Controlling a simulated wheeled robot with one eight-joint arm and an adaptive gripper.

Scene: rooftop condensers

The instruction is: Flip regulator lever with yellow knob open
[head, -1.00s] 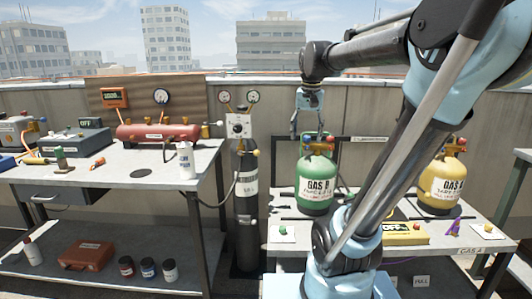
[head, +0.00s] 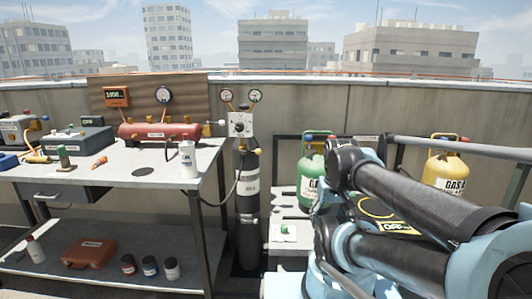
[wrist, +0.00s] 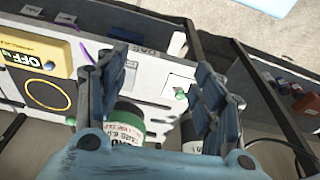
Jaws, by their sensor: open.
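The regulator (head: 240,125) is a pale box with two round gauges above it, on top of a tall dark cylinder (head: 247,205) in the head view. A small yellow knob (head: 257,151) shows at its lower right; the lever itself is too small to make out. My gripper (wrist: 158,95) is in the wrist view, with its two blue-grey fingers wide apart and nothing between them held. In the head view my folded arm hides it. The regulator cannot be made out in the wrist view.
A green tank (head: 312,165) and a yellow tank (head: 445,168) stand on the low right bench, partly behind my arm. A yellow scale (wrist: 45,75) shows in the wrist view. The left workbench (head: 130,180) holds a red manifold tank (head: 160,132) and a white canister (head: 188,158).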

